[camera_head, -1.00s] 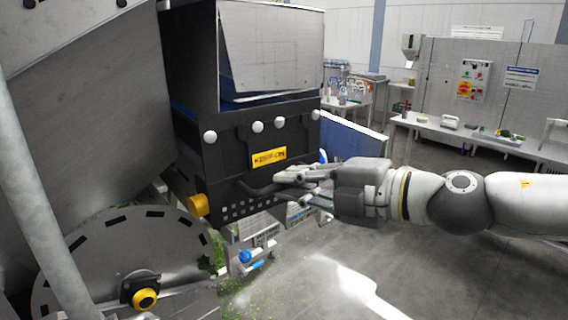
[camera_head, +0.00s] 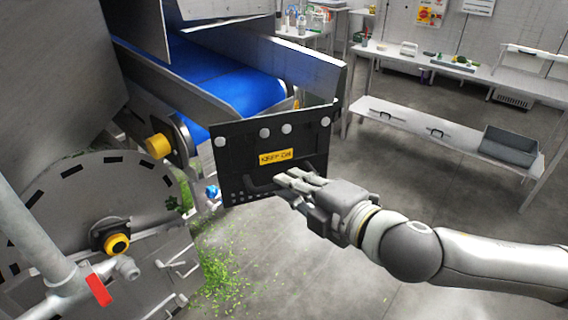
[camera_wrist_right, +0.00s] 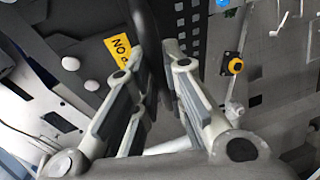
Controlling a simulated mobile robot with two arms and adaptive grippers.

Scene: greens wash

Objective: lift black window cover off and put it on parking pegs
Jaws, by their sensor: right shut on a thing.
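The black window cover (camera_head: 232,152) has a yellow "KEEP ON" label, pale round knobs along its top and small holes near its lower edge. My right gripper (camera_head: 287,180) is shut on the cover's dark handle, below the label. The cover hangs roughly upright in front of the conveyor's open end. In the right wrist view the cover (camera_wrist_right: 92,28) fills the upper left, and my right fingers (camera_wrist_right: 166,58) close around the handle. Short metal rods (camera_head: 178,266) stick out at the lower left; I cannot tell if they are the parking pegs. My left gripper is out of view.
The blue conveyor belt (camera_head: 205,75) lies open behind the cover, between metal side walls. A round metal plate with a yellow knob (camera_head: 117,244) is at the lower left. Green scraps (camera_head: 222,280) lie on the floor. A shelved table (camera_head: 440,140) stands right; the floor between is clear.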

